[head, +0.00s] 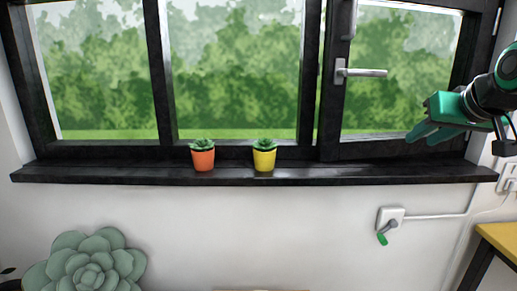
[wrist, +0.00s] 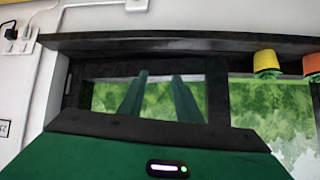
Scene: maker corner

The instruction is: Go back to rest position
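My gripper (head: 420,134) is at the right of the head view, in front of the right window pane and above the sill's right end. In the wrist view, its two green fingers (wrist: 160,76) stand apart with nothing between them. The gripper is open and empty. The wrist view is upside down, with the window behind the fingers.
A black windowsill (head: 330,174) carries an orange pot (head: 203,161) and a yellow pot (head: 265,160) with succulents, well left of my gripper. A window handle (head: 362,73) juts out.

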